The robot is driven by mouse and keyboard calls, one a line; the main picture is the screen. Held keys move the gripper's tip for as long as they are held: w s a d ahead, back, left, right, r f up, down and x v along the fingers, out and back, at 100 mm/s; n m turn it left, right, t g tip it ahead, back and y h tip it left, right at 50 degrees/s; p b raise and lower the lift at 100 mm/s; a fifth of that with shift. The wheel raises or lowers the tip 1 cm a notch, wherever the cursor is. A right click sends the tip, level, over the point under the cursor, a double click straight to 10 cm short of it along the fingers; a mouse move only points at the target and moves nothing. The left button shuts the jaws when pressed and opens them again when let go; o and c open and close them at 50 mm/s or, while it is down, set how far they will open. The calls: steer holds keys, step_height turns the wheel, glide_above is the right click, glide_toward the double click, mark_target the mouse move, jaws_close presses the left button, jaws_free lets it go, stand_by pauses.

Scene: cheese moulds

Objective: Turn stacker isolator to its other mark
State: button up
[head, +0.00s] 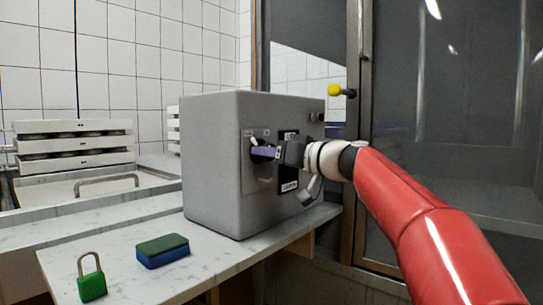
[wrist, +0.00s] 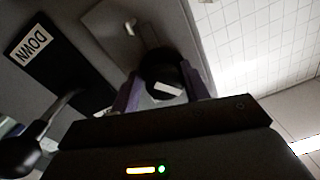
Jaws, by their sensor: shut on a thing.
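The stacker isolator is a round black knob (wrist: 160,68) with a white bar across its face, on a pale plate of the grey cabinet (head: 212,160). In the head view the knob (head: 256,142) is mostly hidden by my gripper (head: 264,152). In the wrist view my gripper (wrist: 163,82) has one purple finger on either side of the knob and is shut on it. A small pale tab stands on the plate (wrist: 110,20) beyond the knob. The marks around the knob are too small or hidden to read.
A black-knobbed lever (wrist: 35,145) stands close beside my gripper, near a DOWN label (wrist: 30,45). A yellow knob (head: 334,90) sticks out behind the cabinet. A green padlock (head: 91,284) and a green-and-blue sponge (head: 162,250) lie on the bench. White moulds (head: 75,140) are stacked at left.

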steer(key=m, duration=0.4)
steer(key=shift+s+a+r, duration=0.15)
steer(key=shift+s+a, duration=0.2)
steer(key=m, duration=0.4)
steer(key=shift+r+m, duration=0.25)
steer(key=shift+m, duration=0.15)
steer(key=m, duration=0.3)
steer(key=shift+s+r+m+t+p, duration=0.1)
steer(key=shift+r+m+t+p, duration=0.05)
steer(key=shift+m+t+p, duration=0.2)
steer(key=m+p, duration=0.1)
steer(key=m, duration=0.3)
steer(key=shift+m, duration=0.35)
steer(key=o, duration=0.8)
steer(key=shift+w+f, duration=0.2)
steer(key=shift+d+f, duration=0.1)
steer(key=shift+f, duration=0.05)
